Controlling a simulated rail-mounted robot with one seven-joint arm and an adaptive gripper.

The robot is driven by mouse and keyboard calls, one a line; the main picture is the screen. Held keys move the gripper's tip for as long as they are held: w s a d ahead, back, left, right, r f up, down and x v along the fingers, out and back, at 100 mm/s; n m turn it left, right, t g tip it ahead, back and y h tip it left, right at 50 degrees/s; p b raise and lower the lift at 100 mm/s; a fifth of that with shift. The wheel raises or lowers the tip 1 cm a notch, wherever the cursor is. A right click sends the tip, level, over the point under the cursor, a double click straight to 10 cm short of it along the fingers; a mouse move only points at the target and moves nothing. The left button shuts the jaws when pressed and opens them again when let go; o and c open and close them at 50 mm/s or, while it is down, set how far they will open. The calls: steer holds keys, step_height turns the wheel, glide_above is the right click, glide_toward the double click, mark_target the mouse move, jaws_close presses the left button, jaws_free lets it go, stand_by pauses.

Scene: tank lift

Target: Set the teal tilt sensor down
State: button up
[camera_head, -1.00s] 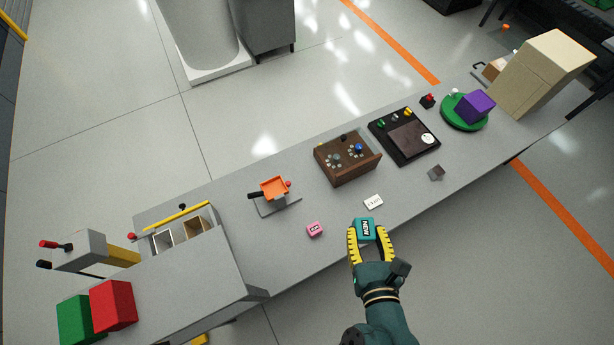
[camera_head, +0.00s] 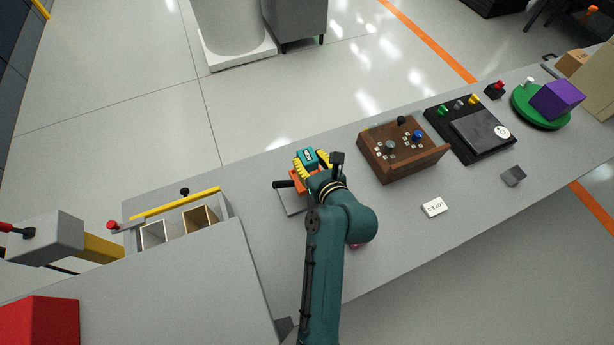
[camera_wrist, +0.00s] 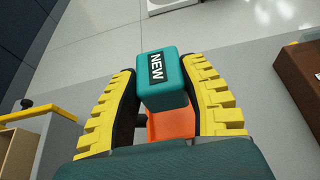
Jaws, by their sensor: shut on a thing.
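The teal tilt sensor (camera_wrist: 166,82) is a small block with a black "NEW" label on top. My gripper (camera_head: 312,161) has its yellow fingers shut on both sides of it, seen in both views. The gripper is over the orange tray (camera_head: 297,181) of a small stand on the grey bench. In the wrist view, part of the orange tray (camera_wrist: 171,124) shows just below the sensor. My gripper and arm hide most of the tray. Whether the sensor touches the tray I cannot tell.
A brown control box (camera_head: 403,160) stands right of the gripper, with a black panel (camera_head: 466,128) beyond it. A white label card (camera_head: 434,208) lies in front. A bin with a yellow bar (camera_head: 176,203) is at left. A pink block (camera_head: 358,246) is mostly hidden behind my arm.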

step_height(320, 180, down, 7)
steer(key=shift+s+f+b, duration=0.1)
steer(key=shift+s+b, duration=0.05)
steer(key=shift+b, duration=0.65)
steer(key=shift+f, duration=0.15)
steer(key=o, duration=1.1)
steer(key=shift+d+r, duration=0.1)
steer(key=shift+r, duration=0.1)
steer(key=p+v, duration=0.2)
steer(key=v, duration=1)
steer(key=shift+p, duration=0.4)
